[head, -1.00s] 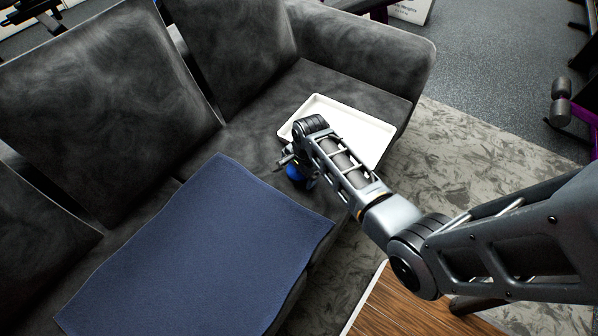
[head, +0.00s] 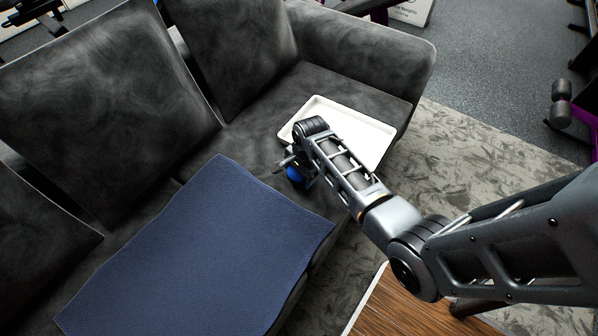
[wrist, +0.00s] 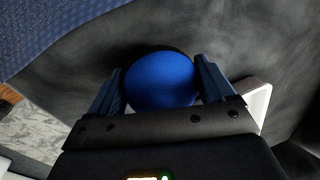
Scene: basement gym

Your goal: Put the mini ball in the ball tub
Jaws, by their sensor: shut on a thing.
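The mini ball is a blue ball (wrist: 160,82) between the two fingers of my gripper (wrist: 160,88) in the wrist view. In the head view the ball (head: 295,174) shows just below my gripper (head: 298,164), partly hidden by the arm. My gripper is shut on the ball, over the sofa seat between the blue towel and the white tray. How high the ball is above the seat is hard to tell. The only open container I see is the shallow white tray (head: 350,112) on the right seat; I cannot tell whether it is the ball tub.
A dark sofa (head: 255,130) fills the middle. A blue towel (head: 200,245) lies flat on its seat, left of my gripper. A wooden table (head: 400,310) is at the bottom right. A patterned rug (head: 480,150) and grey floor lie beyond the armrest.

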